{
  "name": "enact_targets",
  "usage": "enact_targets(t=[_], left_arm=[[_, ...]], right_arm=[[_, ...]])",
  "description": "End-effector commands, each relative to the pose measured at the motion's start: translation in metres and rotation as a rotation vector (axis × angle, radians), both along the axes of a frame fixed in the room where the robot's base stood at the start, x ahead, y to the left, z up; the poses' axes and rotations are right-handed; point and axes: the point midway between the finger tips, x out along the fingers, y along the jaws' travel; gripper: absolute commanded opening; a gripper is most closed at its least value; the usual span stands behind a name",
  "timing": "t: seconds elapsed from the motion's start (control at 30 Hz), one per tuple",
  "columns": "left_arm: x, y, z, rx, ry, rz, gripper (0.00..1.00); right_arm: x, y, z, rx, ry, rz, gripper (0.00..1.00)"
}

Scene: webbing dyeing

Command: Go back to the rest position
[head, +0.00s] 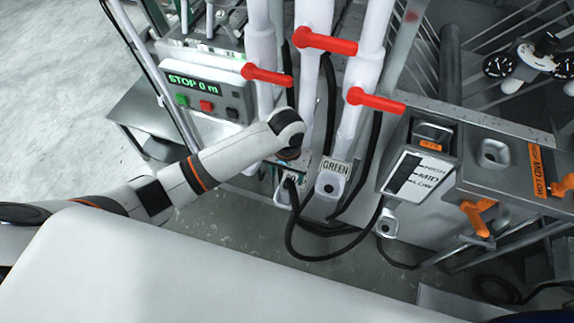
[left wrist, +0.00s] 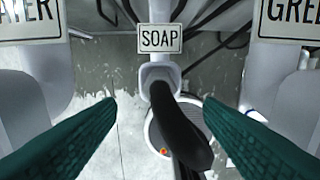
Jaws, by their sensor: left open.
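My left gripper (head: 290,168) is at the white pipes, and its fingers are mostly hidden by the wrist in the head view. In the left wrist view its two green fingers (left wrist: 160,108) are spread apart. Between them, a black hose (left wrist: 185,130) hangs below a white outlet (left wrist: 158,76) under the SOAP sign (left wrist: 160,39). I cannot tell whether the fingers touch the hose. My right gripper is not in view.
Red valve handles (head: 325,41) stick out from the white pipes. The GREEN sign (head: 335,167) is just right of my gripper. A control box (head: 205,92) reads STOP 0 m. A level gauge (head: 420,175) and orange lever (head: 478,217) stand right. Open floor (head: 50,90) lies left.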

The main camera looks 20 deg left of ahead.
Motion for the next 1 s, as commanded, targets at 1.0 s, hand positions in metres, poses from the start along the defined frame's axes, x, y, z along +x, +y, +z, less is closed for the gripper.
enact_targets(t=[1.0], left_arm=[[-0.106, -0.017, 0.026, -0.19, -0.182, -0.149, 0.61]], right_arm=[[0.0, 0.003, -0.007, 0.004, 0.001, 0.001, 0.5]])
